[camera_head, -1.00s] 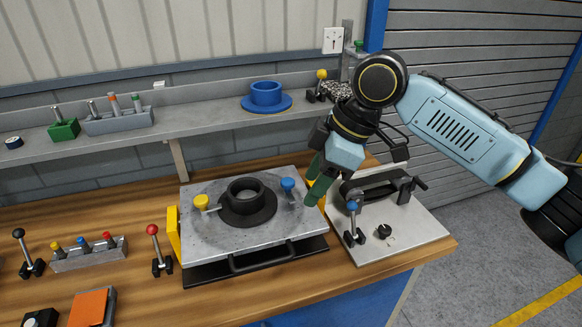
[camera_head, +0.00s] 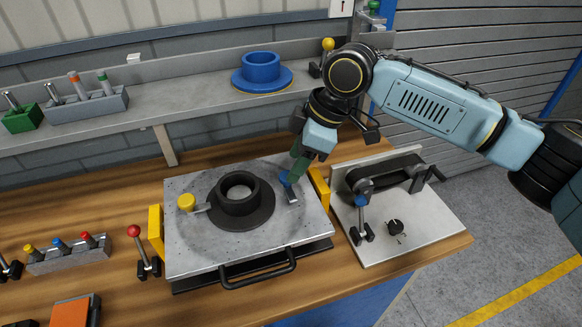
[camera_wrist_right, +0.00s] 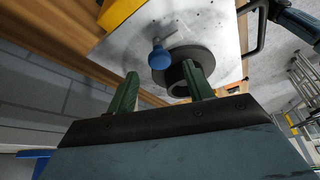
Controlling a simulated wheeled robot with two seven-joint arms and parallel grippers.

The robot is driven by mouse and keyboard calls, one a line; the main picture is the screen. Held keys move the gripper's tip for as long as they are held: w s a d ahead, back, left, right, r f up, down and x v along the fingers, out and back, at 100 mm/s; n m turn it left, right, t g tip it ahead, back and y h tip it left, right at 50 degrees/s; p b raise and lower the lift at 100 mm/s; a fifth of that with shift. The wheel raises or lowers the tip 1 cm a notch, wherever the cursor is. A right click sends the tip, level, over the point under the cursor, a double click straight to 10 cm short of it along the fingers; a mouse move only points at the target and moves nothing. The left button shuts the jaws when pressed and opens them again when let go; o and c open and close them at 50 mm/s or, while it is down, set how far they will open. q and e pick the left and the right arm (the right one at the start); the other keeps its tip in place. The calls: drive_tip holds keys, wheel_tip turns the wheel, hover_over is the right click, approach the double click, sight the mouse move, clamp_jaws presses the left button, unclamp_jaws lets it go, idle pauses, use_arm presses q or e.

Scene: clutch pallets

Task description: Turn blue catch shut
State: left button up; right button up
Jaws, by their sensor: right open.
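The blue catch (camera_head: 284,179) is at the right of the grey metal plate (camera_head: 190,245). Its metal lever points toward the plate's front right, beside the black flanged ring (camera_head: 240,205) and apparently clear of its flange. My right gripper (camera_head: 296,173) is just behind and right of the blue knob, its green fingers reaching down at a slant. In the right wrist view, the blue knob (camera_wrist_right: 160,58) shows just beyond the gap between the open, empty fingertips (camera_wrist_right: 160,73). Contact cannot be told. My left gripper is not in view.
A yellow catch (camera_head: 186,202) sits left of the ring, its lever pointing at the flange. Yellow blocks flank the plate; a black handle (camera_head: 258,270) is in front. A fixture with a blue-topped lever (camera_head: 362,200) stands right. A shelf (camera_head: 190,105) runs behind.

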sight(289, 188)
drive_tip(key=shift+x, duration=1.2)
drive_tip(key=shift+a+f, duration=0.2)
drive_tip(key=shift+f, duration=0.2)
drive_tip(key=c, duration=0.9)
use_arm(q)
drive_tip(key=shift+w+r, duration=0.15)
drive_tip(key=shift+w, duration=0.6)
use_arm(e)
drive_tip(key=shift+c, duration=0.3)
